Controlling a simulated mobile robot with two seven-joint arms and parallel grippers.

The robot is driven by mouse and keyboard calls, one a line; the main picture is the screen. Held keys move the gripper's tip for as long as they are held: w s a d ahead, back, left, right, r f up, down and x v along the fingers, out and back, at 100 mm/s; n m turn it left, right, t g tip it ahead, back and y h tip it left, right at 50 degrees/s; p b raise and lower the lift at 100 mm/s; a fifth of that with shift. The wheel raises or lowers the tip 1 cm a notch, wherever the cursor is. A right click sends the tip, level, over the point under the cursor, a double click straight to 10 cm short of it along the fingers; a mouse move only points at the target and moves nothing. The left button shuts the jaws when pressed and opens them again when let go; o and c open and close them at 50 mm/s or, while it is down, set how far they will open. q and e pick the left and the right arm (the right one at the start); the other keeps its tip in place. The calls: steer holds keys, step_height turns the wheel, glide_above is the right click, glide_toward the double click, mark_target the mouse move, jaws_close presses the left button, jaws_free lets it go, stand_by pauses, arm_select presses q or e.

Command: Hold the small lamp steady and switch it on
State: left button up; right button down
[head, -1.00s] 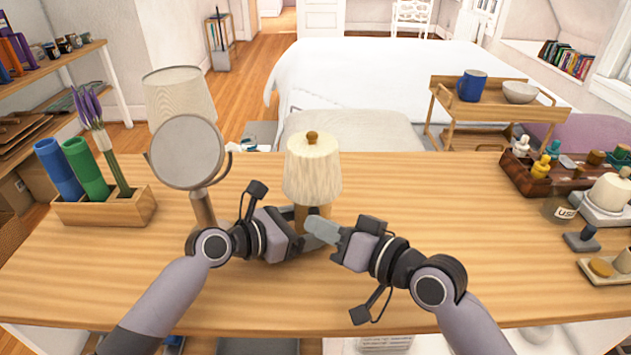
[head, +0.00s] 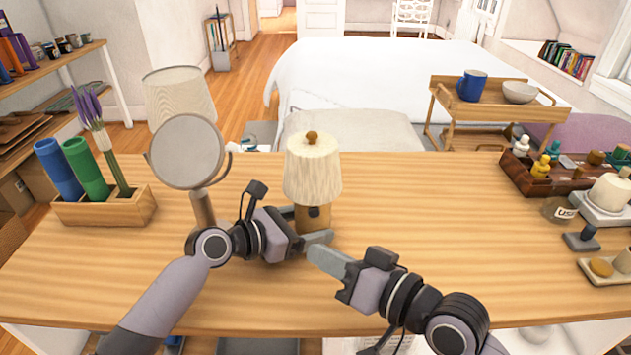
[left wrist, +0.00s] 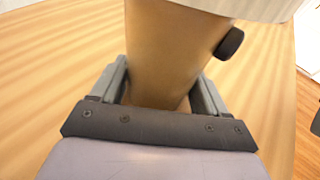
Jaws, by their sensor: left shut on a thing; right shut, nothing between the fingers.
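The small lamp (head: 313,175) stands upright on the wooden table, with a cream shade, a round wooden knob on top and a wooden base. A dark round switch shows on the front of its base (head: 313,212); it also shows in the left wrist view (left wrist: 229,43). My left gripper (head: 312,240) is shut on the lamp base low down, one finger on each side, as the left wrist view (left wrist: 160,95) shows. My right gripper (head: 316,254) is shut and empty, in front of and below the lamp base, apart from the switch. The shade's light state is unclear.
A round mirror (head: 187,152) stands left of the lamp, near a planter box (head: 105,207) with coloured tubes and lavender. A dark wooden tray (head: 535,184) with bottles and other small items fill the table's right end. The table (head: 430,210) between is clear.

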steer(key=shift+s, duration=0.4)
arm_select(q)
steer(key=o, duration=0.8)
steer(key=v, duration=1.2)
steer(key=shift+s, duration=0.1)
